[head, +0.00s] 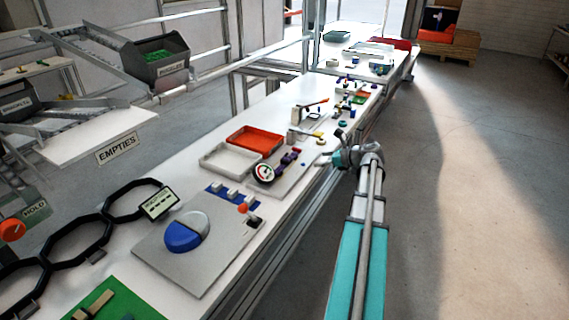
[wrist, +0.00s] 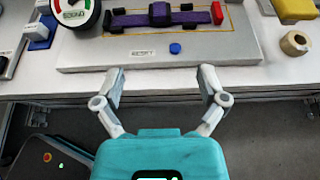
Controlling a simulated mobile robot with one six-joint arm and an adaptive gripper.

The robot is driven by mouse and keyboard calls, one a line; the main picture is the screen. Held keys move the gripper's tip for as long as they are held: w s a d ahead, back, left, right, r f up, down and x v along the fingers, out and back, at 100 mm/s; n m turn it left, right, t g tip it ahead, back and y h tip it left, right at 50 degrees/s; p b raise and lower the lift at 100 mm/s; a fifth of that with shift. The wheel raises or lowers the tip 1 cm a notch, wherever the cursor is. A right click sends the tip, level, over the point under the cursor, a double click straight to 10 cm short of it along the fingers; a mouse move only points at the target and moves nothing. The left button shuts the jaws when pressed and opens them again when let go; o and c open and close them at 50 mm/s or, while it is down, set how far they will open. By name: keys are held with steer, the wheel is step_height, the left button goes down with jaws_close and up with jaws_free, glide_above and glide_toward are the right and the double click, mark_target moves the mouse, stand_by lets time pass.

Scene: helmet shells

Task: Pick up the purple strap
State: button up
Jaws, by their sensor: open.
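The purple strap (wrist: 185,17) lies on a light grey board (wrist: 160,48) in the wrist view, inside a thin yellow outline. It is long and flat with a thicker purple block at its middle, dark pieces at its left end and a red block at its right end. In the head view the strap (head: 285,165) shows small on the bench, right of a round gauge. My gripper (wrist: 160,80) is open and empty, in front of the board's near edge and apart from the strap. In the head view my gripper (head: 328,160) is at the bench's right edge.
A round gauge (wrist: 72,10) stands left of the strap. A blue button (wrist: 175,48) sits on the board in front of it. A tan roll (wrist: 295,43) and a yellow block (wrist: 295,8) are to the right. Orange (head: 256,138) and white (head: 228,160) trays lie behind.

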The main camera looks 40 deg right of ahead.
steer(key=b, duration=0.3)
glide_toward(289, 160)
steer(key=x, duration=0.4)
steer(key=shift+d+f, duration=0.25)
steer(key=shift+f, duration=0.1)
steer(key=shift+w+a+f, duration=0.1)
steer(key=shift+w+a, duration=0.05)
steer(key=shift+w, duration=0.2)
steer(key=shift+w, duration=0.1)
steer(key=shift+b+x, duration=1.05)
steer(key=shift+x, duration=1.5)
steer(key=shift+a, duration=0.1)
jaws_close()
steer(key=shift+r, duration=0.25)
